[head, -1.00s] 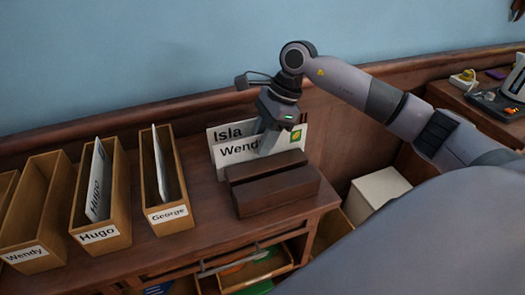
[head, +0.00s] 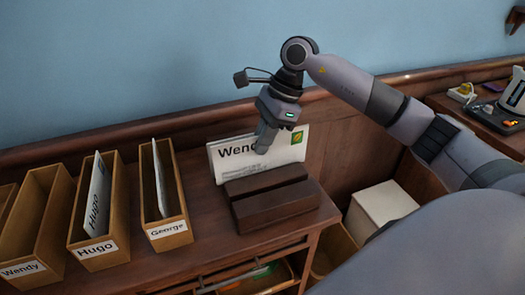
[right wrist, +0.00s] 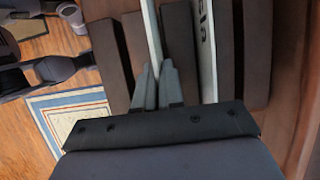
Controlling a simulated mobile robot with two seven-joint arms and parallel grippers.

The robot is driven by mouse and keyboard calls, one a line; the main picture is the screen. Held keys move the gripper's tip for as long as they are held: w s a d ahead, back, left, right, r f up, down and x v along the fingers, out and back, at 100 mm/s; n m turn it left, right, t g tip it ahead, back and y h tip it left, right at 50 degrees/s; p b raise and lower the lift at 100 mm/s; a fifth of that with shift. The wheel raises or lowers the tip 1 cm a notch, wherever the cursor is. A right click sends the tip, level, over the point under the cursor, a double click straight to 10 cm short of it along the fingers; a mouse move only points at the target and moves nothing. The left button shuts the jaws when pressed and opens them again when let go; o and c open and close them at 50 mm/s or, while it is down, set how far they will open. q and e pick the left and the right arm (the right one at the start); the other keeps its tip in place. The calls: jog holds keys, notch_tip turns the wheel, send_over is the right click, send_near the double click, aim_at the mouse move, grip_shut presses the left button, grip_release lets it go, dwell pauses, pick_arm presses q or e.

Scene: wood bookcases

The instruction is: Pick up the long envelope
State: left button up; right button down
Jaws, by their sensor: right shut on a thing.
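A long white envelope marked "Wen..." (head: 290,153) with a green stamp stands upright at the dark slotted wooden holder (head: 275,207). My right gripper (head: 264,148) comes from above and is shut on its top edge, covering part of the name. In the right wrist view the fingers (right wrist: 157,84) pinch this thin white envelope (right wrist: 151,30). A second envelope (right wrist: 207,50), with letters ending in "la", stands in another slot there, apart from the fingers. It is hidden in the head view. My left gripper is not in view.
Wooden letter boxes labelled Wendy (head: 22,270), Hugo (head: 97,249) and George (head: 168,229) stand left on the desk (head: 215,237). The Hugo and George boxes hold envelopes. A blue wall is behind. A white box (head: 380,208) stands lower right.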

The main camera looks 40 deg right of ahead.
notch_tip(320, 180, up, 16)
jog(key=shift+r, duration=0.2)
dwell(0.8)
